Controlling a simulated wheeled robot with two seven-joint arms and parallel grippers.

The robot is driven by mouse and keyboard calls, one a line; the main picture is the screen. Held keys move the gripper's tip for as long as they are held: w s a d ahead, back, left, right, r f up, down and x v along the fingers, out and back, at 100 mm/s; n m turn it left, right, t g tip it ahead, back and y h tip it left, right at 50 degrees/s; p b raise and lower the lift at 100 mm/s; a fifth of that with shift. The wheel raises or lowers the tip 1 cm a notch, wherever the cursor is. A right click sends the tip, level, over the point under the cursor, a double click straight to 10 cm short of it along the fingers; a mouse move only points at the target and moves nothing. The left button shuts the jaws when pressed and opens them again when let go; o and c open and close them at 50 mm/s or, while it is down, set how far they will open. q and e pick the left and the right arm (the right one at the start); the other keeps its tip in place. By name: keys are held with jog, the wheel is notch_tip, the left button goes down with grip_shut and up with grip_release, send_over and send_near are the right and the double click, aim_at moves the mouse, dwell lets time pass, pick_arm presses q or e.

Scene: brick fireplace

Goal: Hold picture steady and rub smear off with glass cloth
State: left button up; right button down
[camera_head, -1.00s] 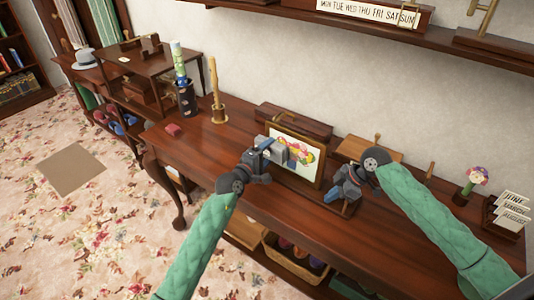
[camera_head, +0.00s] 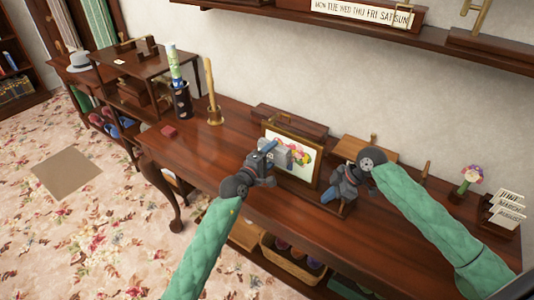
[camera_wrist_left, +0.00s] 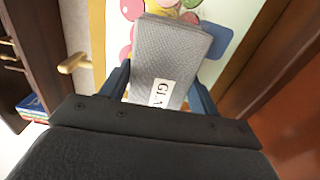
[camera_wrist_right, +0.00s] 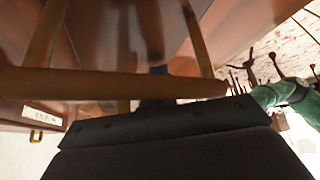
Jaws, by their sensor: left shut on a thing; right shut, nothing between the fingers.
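The framed picture (camera_head: 303,160) stands upright on the wooden desk, with a gold-brown frame and a colourful floral print. My left gripper (camera_head: 272,157) is shut on the folded grey glass cloth (camera_wrist_left: 172,52), which has a white label. The cloth is in front of the picture's left part and hides some of it; I cannot tell whether it touches the glass. A blue patch (camera_wrist_left: 223,42) shows beside the cloth in the left wrist view; I cannot tell whether it is the smear. My right gripper (camera_head: 330,194) is shut and empty, right of the frame and apart from it.
A wooden bar (camera_wrist_right: 110,84) crosses close in front of the right wrist camera. A long wooden box (camera_head: 290,121) lies behind the picture. A candlestick (camera_head: 213,100) and a dark holder (camera_head: 182,100) stand left. A flower ornament (camera_head: 470,178) and calendar cards (camera_head: 508,208) stand right.

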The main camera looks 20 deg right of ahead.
aim_at(283, 161)
pick_arm(q)
jog(key=shift+s+d, duration=0.35)
jog(key=shift+s, duration=0.2)
jog(key=shift+s+d, duration=0.1)
jog(key=shift+s+d, duration=1.05)
jog(key=shift+s, duration=0.3)
jog(key=shift+s+d, duration=1.05)
jog(key=shift+s, duration=0.3)
jog(key=shift+w, duration=0.1)
jog(key=shift+w+a, duration=0.45)
jog(key=shift+w, duration=0.35)
jog(key=shift+w+a, duration=0.4)
jog(key=shift+w, duration=0.35)
jog(key=shift+w+a, duration=1.05)
jog(key=shift+w, duration=0.15)
jog(key=shift+w+a, duration=0.55)
jog(key=shift+w, duration=0.3)
jog(key=shift+w+a, duration=0.5)
jog(key=shift+w, duration=0.3)
